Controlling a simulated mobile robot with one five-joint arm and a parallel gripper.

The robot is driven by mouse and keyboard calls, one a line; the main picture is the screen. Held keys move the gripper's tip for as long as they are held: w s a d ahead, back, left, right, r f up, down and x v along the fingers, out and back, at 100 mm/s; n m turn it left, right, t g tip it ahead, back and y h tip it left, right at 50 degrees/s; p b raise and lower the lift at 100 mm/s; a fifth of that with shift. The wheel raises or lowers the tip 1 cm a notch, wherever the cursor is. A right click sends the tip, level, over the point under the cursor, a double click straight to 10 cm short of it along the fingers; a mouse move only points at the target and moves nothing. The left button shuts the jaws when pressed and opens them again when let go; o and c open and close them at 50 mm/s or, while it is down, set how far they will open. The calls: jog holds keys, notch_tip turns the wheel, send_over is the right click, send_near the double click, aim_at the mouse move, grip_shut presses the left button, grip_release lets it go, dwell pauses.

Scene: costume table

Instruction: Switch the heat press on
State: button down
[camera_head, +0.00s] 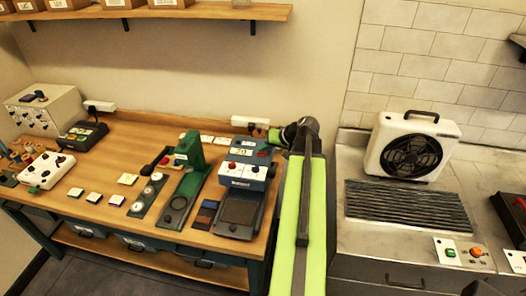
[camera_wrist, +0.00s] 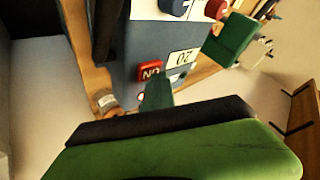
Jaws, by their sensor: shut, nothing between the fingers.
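The heat press (camera_head: 248,172) is a blue-grey machine with knobs on its front and a dark lower plate, on the right part of the wooden table. Its blue-grey body (camera_wrist: 140,35) fills the top middle of the wrist view. There a red switch (camera_wrist: 150,71) marked ON, upside down in the picture, sits beside a white "20" label (camera_wrist: 181,58). My gripper (camera_head: 276,135) is shut and empty, at the upper right side of the press. Its green fingertips (camera_wrist: 158,88) appear close to the red switch; whether they touch is unclear.
A dark green hand press (camera_head: 190,150) stands left of the heat press. A white power strip (camera_head: 248,122) lies behind. A steel counter with a white fan (camera_head: 412,145) is at right. A shelf (camera_head: 190,12) with boxes hangs above.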

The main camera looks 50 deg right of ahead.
aim_at(265, 153)
jog(key=shift+r+p, duration=0.95)
notch_tip(265, 153, up, 6)
jog(key=p, duration=0.6)
